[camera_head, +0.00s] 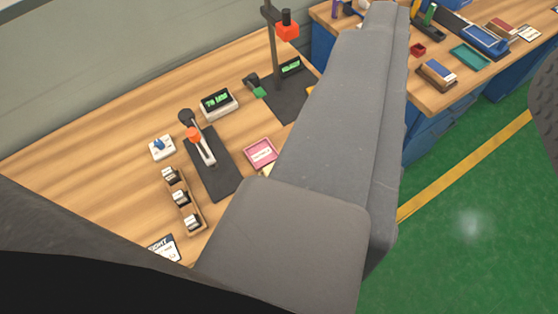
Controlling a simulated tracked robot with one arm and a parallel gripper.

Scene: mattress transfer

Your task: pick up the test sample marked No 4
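A wooden rack (197,229) stands on the workbench at the left, holding three small dark pieces with white labels in a row. The far piece (170,175), the middle piece (180,197) and the near piece (192,222) could be test samples. Their labels are too small to read, so I cannot tell which, if any, is No 4. My gripper is not in view. A large grey part, which looks like my arm, crosses the middle of the picture and hides part of the bench.
Right of the rack is a black plate (222,183) with an orange-tipped lever device. Behind are a display box (218,103) and a tall stand (275,60). A second cluttered bench (450,97) is at upper right. Green floor (470,200) is open.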

